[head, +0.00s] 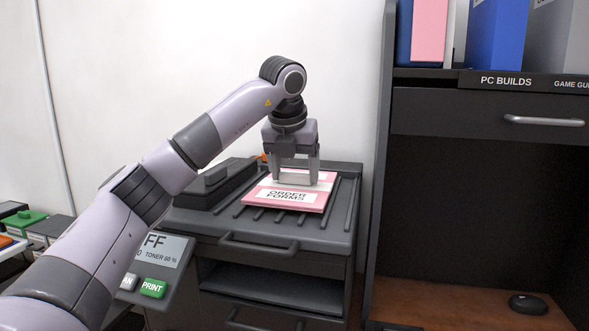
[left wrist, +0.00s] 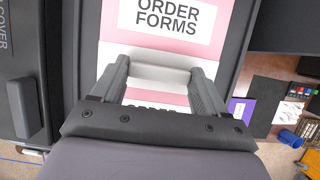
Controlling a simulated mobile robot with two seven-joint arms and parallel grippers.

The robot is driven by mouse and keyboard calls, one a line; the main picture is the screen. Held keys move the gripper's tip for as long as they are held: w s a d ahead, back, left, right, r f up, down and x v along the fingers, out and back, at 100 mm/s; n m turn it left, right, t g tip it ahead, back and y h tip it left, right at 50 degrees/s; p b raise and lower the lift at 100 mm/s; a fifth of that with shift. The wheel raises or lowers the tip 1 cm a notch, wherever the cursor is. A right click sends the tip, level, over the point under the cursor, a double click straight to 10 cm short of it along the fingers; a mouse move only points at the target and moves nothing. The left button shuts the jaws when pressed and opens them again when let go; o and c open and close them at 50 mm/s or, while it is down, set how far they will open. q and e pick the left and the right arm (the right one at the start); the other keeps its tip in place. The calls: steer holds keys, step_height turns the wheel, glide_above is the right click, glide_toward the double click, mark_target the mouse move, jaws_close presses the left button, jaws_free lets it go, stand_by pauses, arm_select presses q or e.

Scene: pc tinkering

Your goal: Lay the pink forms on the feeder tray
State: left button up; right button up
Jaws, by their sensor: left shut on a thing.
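The pink forms (head: 287,196) are a flat pad with a white "ORDER FORMS" label, lying over the ribbed feeder tray (head: 338,212) of the printer. I cannot tell whether the pad rests fully on the ribs. My left gripper (head: 297,178) points down over the far part of the pad and is shut on it. In the left wrist view the fingers (left wrist: 160,72) straddle a white band across the pink forms (left wrist: 228,30). A second label is partly hidden behind the gripper body. My right gripper is in neither view.
A dark raised cover (head: 215,183) stands left of the tray. A printer panel (head: 155,262) with a green PRINT button is at the lower left. A dark shelf unit (head: 385,130) rises close on the right. A mouse (head: 528,304) lies on the wooden desk.

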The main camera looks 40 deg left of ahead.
mark_target(291, 190)
arm_select(q)
steer(key=shift+f, duration=0.45)
steer(key=o, duration=1.4)
steer(key=v, duration=0.7)
steer(key=shift+r, duration=0.1)
steer(key=shift+s, duration=0.1)
